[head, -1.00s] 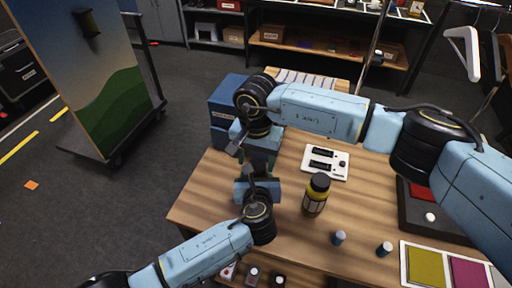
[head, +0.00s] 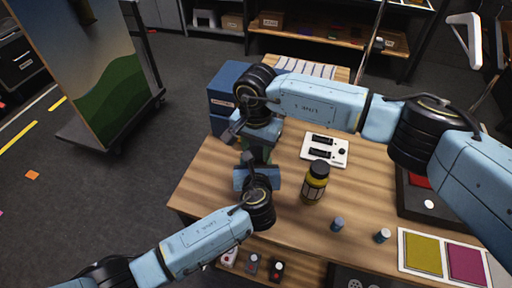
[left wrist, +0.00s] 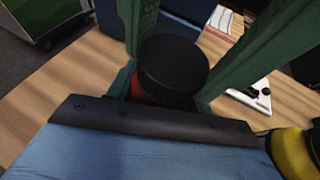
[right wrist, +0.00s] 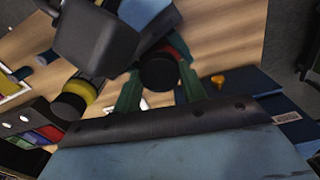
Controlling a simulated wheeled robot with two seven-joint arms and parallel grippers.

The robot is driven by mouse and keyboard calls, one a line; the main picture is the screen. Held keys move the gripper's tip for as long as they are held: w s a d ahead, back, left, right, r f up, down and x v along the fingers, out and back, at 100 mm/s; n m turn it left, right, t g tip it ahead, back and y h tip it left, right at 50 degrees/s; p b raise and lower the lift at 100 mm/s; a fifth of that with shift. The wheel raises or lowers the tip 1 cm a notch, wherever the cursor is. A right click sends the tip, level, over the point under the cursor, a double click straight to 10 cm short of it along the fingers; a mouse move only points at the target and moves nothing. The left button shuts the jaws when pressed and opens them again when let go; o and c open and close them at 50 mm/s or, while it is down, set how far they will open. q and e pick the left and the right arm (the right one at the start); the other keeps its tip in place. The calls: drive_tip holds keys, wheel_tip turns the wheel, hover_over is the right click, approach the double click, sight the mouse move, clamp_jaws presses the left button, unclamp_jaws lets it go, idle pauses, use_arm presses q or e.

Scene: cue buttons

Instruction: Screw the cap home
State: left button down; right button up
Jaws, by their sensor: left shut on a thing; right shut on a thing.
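A black round cap (left wrist: 173,65) sits over a red body (left wrist: 150,90) between green fingers in the left wrist view. The cap also shows between green fingers in the right wrist view (right wrist: 159,72), with a bit of red beside it. In the head view my right gripper (head: 260,148) and my left gripper (head: 258,163) meet at the table's left part and mostly hide the piece. My left gripper is shut on the red body and my right gripper on the cap. The cap's thread and any gap under it are hidden.
A yellow bottle with a black top (head: 315,182) stands on the wooden table (head: 290,225) to the right of the grippers. A white panel (head: 325,149) lies behind it. Two small blue pegs (head: 337,224) stand nearer the front. Blue boxes (head: 224,92) stand behind my right gripper.

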use_arm(q)
drive_tip(key=shift+d, duration=0.1)
use_arm(e)
drive_tip(key=shift+a+m, duration=0.1)
drive_tip(key=shift+m, duration=0.7)
drive_tip(key=o, duration=1)
drive_tip(key=shift+o, duration=0.4)
drive_tip(key=shift+r, duration=0.15)
wheel_tip(320, 180, up, 4)
drive_tip(key=shift+r, duration=0.1)
